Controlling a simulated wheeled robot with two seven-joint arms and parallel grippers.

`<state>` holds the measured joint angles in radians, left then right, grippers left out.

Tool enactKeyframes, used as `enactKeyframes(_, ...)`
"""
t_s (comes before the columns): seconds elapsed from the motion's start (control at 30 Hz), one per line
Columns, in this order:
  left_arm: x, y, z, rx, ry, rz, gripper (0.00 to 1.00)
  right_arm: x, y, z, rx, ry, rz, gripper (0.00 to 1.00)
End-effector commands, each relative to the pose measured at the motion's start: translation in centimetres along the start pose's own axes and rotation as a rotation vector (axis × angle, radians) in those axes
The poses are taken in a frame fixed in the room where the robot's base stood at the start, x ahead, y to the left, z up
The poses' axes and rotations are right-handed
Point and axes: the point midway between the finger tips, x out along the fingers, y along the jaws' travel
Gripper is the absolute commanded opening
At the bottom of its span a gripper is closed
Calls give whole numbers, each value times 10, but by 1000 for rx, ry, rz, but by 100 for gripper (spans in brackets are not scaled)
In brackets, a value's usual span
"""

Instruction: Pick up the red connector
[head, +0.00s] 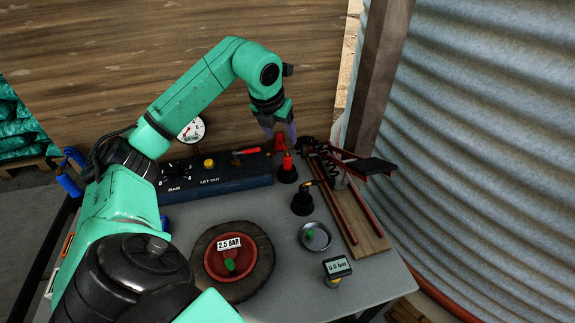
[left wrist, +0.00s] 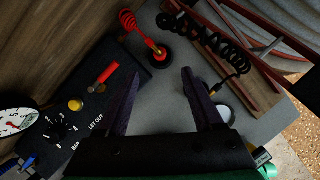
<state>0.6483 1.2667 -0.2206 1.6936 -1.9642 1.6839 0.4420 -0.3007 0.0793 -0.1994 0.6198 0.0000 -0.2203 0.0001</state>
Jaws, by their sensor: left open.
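The red connector (head: 287,164) stands upright on a round black base at the back of the grey table. In the left wrist view the red connector (left wrist: 143,36) lies beyond the fingertips, with a red coil at one end and a brass-coloured part near its black base. My left gripper (head: 280,132) reaches down from above, close over the red connector. In the left wrist view the left gripper (left wrist: 158,80) has its two dark fingers spread apart with nothing between them. Whether a finger touches the connector cannot be told.
A dark blue control box (head: 225,178) with a gauge (head: 191,130) stands left of the connector. A black connector (head: 302,203) stands in front. A foot pump on a wooden board (head: 372,243) lies to the right. A wheel (head: 265,262), metal dish (head: 327,242) and small display (head: 337,267) stand nearer.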

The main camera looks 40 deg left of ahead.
Motion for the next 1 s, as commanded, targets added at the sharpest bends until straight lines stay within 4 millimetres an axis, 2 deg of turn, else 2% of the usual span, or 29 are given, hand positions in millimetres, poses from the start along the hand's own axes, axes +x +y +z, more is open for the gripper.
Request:
enactKeyframes(0.3,72,-1,0,-1,5,-2,68,-14,2,1,0,-4,2,50)
enactKeyframes(0.47,93,0,-2,0,5,-1,68,-19,2,0,0,-3,2,50)
enactKeyframes(0.63,125,0,-5,-3,4,-2,68,-29,2,-1,0,-2,2,50)
enactKeyframes(0.73,136,0,-5,-1,2,0,68,-30,2,-1,-1,-2,2,50)
enactKeyframes(0.9,138,0,-5,1,0,1,68,-29,2,-2,-1,0,2,50)
enactKeyframes(0.93,138,0,-5,0,0,1,64,-29,2,-3,-1,0,2,50)
enactKeyframes(1.0,138,0,-5,0,1,1,37,-29,2,-3,-1,1,2,50)
